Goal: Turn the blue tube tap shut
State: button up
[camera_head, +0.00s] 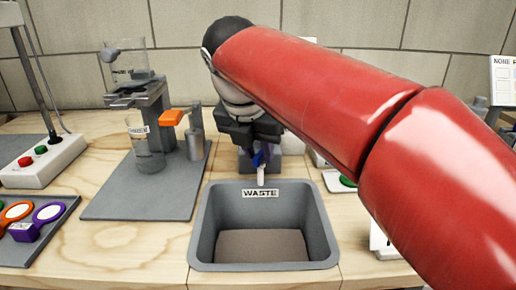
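The blue tap (258,159) shows as a small blue piece above a white spout (261,176), just behind the waste basin. A purple bit shows close beside the blue. My gripper (250,138) is dark grey and stands right over the tap, at the end of my red arm. Its fingers and the upper part of the tap are hard to make out, so I cannot tell whether they touch or whether the fingers are closed. The tap's handle angle and whatever it is mounted on are mostly hidden by my gripper and arm.
The grey basin (205,235) marked WASTE stands in front of the tap. A stand with beakers and an orange lever (171,118) is on a grey mat (115,208) to the left. Coloured rings (48,213) and a button box (42,163) lie farther left.

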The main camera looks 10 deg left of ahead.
grip_shut()
jog(key=shift+p, duration=0.3)
jog(key=shift+a+r+m+h+p, duration=0.1)
jog(key=shift+m+h+p, duration=0.25)
jog(key=shift+m, duration=0.35)
jog(key=shift+w+m, duration=0.1)
jog(key=shift+m, duration=0.7)
jog(key=m, duration=0.1)
jog(key=m+g+h, duration=0.1)
jog(key=m, duration=0.1)
jog(key=shift+w+a+h, duration=0.1)
jog(key=shift+a+h, duration=0.1)
jog(key=shift+h, duration=0.05)
jog(key=shift+w+m+g+h, duration=0.1)
jog(key=shift+m+g+h, duration=0.35)
jog(key=shift+m, duration=1.45)
jog(key=shift+g, duration=0.25)
